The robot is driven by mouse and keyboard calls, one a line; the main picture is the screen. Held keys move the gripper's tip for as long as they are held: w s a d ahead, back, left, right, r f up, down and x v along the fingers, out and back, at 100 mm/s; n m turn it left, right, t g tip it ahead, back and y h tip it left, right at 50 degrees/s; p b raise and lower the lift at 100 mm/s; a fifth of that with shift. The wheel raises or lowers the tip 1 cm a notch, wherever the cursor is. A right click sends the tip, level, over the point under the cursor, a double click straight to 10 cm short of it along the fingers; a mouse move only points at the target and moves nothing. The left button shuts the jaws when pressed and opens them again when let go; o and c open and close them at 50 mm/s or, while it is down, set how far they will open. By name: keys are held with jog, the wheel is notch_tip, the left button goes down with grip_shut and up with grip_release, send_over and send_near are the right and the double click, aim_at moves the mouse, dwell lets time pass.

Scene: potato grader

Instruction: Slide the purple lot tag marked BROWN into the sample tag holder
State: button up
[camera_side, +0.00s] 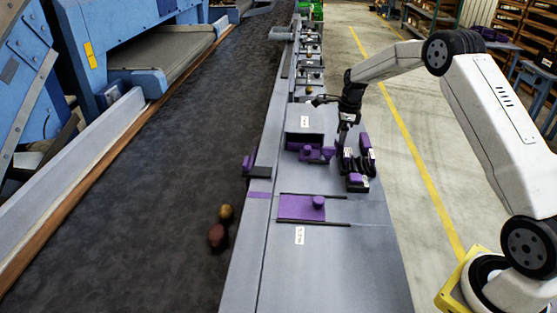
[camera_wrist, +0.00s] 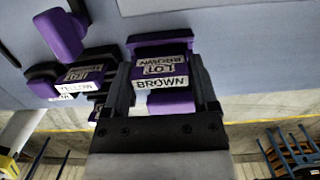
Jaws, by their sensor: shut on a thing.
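The purple lot tag marked BROWN (camera_wrist: 160,66) lies between the two fingers of my gripper (camera_wrist: 162,92) in the wrist view, its white label facing the camera. My gripper is shut on it. In the side view my gripper (camera_side: 346,158) is low over the grey bench, among the purple and black tags; the BROWN tag cannot be singled out there. A second tag marked YELLOW (camera_wrist: 78,80) stands just left of my gripper in the wrist view. I cannot tell for sure which fixture is the sample tag holder; the bench labels are too small to read.
A grey box (camera_side: 304,121) with purple parts (camera_side: 317,154) in front stands left of my gripper. A purple plate (camera_side: 296,206) with a knob lies between dark rails nearer the camera. The near bench (camera_side: 340,275) is clear. Two potatoes (camera_side: 217,235) lie on the dark belt (camera_side: 130,205).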

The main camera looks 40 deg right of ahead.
jog(key=shift+f, duration=0.65)
dwell(0.3)
jog(key=o, duration=1)
jog(key=shift+r, duration=0.15)
jog(key=shift+r, duration=3.4)
